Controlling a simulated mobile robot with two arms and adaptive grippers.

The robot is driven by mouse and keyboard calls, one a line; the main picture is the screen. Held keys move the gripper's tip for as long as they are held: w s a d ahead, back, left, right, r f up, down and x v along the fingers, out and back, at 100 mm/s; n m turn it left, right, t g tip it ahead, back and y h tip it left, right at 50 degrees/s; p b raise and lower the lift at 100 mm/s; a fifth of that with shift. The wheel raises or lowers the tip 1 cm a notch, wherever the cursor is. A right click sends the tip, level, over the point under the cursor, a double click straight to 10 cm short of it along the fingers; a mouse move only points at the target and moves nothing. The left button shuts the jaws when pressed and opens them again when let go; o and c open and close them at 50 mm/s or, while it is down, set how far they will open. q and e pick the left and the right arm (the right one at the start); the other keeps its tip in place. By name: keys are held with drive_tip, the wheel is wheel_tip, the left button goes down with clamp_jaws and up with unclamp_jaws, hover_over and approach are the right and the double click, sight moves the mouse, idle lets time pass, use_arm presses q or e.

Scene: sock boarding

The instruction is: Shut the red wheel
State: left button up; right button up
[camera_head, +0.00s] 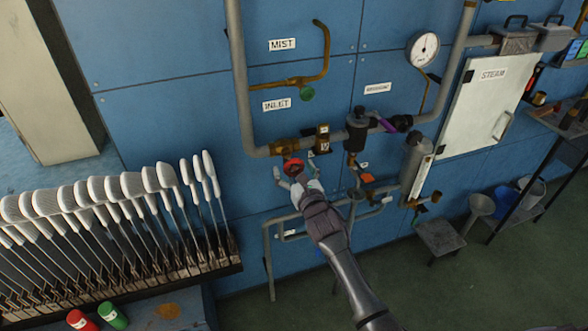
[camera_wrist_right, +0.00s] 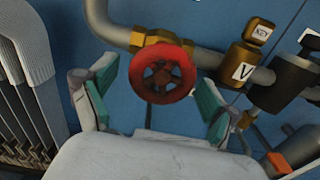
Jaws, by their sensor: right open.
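The red wheel (camera_head: 293,167) sits on a brass valve (camera_head: 284,147) in the grey pipe on the blue wall, near the INLET label (camera_head: 277,105). In the right wrist view the red wheel (camera_wrist_right: 162,73) faces the camera, with its spokes showing. My right gripper (camera_head: 294,172) is open at the wheel. In the wrist view its green-padded fingers (camera_wrist_right: 157,98) stand to the left and right of the wheel, with a visible gap on each side. I cannot tell how deep the wheel lies between them. My left gripper is not in view.
A rack of white sock boards (camera_head: 130,185) stands at the left. A pressure gauge (camera_head: 423,49), a dark filter body (camera_head: 357,130) and a purple-handled valve (camera_head: 385,125) are right of the wheel. A white STEAM panel (camera_head: 480,100) is further right. Low pipes run beneath the wheel.

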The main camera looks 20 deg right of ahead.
drive_tip(key=c, duration=1.2)
drive_tip(key=shift+o, duration=0.2)
drive_tip(key=shift+m, duration=0.3)
